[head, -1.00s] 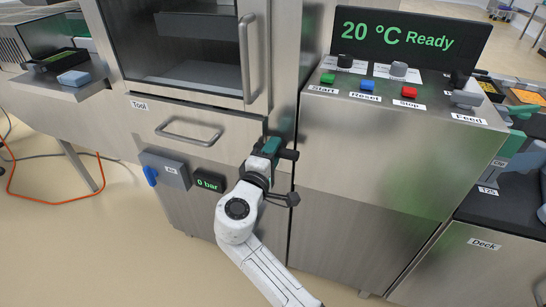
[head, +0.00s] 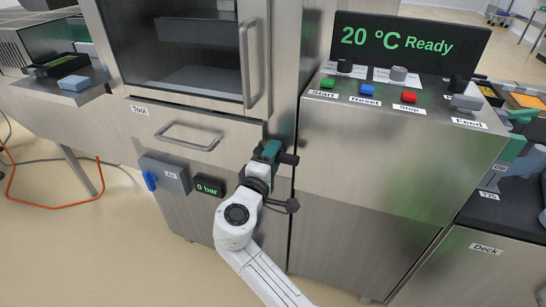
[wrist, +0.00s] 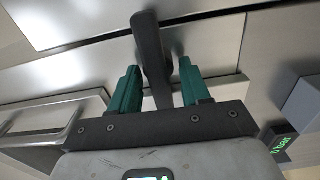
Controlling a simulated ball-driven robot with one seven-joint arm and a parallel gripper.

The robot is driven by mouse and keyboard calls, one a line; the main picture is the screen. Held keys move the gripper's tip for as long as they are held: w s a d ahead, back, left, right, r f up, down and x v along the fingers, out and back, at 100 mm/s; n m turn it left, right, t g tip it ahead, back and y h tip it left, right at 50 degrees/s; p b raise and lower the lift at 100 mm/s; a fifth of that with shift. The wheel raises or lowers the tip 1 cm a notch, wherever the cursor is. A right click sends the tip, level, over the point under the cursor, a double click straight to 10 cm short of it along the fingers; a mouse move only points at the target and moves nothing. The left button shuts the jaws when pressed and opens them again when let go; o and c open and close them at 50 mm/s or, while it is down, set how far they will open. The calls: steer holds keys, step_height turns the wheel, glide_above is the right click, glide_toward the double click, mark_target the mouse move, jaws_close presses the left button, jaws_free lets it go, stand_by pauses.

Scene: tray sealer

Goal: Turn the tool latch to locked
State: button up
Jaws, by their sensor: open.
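The tool latch (wrist: 150,48) is a dark bar-shaped handle on the steel front in the wrist view. My gripper (wrist: 158,78) is open, with its two green fingers on either side of the latch's lower part. A gap shows on both sides, and the jaws are not closed on it. In the head view my gripper (head: 270,149) is at the right end of the drawer front labelled Tool (head: 180,146).
The drawer's bar handle (head: 188,138) is left of my gripper. The chamber door handle (head: 246,62) is above. An air box with a blue knob (head: 150,180) and a 0 bar display (head: 209,187) sit below left. The control cabinet (head: 390,140) stands at right.

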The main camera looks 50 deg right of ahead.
steer(key=v, duration=1)
steer(key=shift+a+p, duration=0.35)
steer(key=shift+p, duration=0.1)
steer(key=shift+s+d, duration=0.1)
steer(key=shift+s, duration=0.05)
steer(key=s+d+f+m+g+y, duration=0.2)
steer(key=s+f+m+g+y, duration=0.2)
steer(key=s+f+y, duration=1.05)
steer(key=s+a+f+g+y, duration=0.1)
steer(key=s+a+f+y, duration=0.2)
steer(key=s+a+f, duration=0.5)
step_height(320, 180, up, 18)
steer(key=d+p, duration=0.1)
steer(key=p, duration=1.6)
steer(key=shift+s+h, duration=0.35)
